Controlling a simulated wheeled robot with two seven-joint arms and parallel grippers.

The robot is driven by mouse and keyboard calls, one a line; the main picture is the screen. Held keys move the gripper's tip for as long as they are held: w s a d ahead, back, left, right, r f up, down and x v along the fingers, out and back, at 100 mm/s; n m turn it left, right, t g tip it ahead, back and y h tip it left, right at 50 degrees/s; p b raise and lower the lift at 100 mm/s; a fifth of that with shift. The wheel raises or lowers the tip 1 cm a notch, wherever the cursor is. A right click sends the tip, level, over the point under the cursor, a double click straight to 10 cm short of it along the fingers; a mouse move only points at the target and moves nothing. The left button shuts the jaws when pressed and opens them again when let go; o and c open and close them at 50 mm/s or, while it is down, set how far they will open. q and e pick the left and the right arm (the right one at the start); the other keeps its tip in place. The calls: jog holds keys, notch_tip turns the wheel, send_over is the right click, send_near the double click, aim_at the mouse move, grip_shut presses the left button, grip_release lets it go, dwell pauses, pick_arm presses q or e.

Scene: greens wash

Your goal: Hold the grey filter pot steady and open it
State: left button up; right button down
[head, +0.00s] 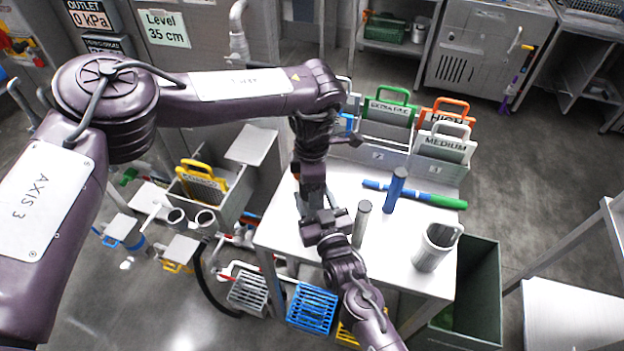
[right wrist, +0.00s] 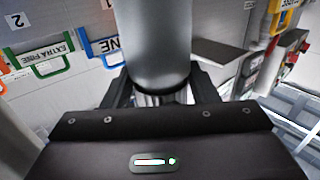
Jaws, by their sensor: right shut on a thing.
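The grey filter pot (right wrist: 160,45) fills the middle of the right wrist view. Its smooth grey body runs out of the top edge, and a ribbed band sits between the jaws. My right gripper (right wrist: 160,98) is shut on it; in the head view this gripper (head: 322,222) is over the left part of the white table. My left gripper (head: 312,200) points down right beside it, the two nearly touching. Its fingers and the held pot are mostly hidden there by my arms, so I cannot tell whether it is open or touches the pot.
On the white table (head: 300,240), a grey cylinder (head: 361,224) and a blue cylinder (head: 395,192) stand upright near a lying blue-green tube (head: 445,202). A silver jug (head: 436,250) stands at right, above a dark green bin (head: 480,290). Labelled sieve frames (head: 445,148) line the back.

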pick_arm(q)
jog(key=c, duration=1)
jog(key=n, duration=0.6)
jog(key=shift+n, duration=0.4)
jog(key=shift+r, duration=0.1)
jog(key=o, duration=1.1)
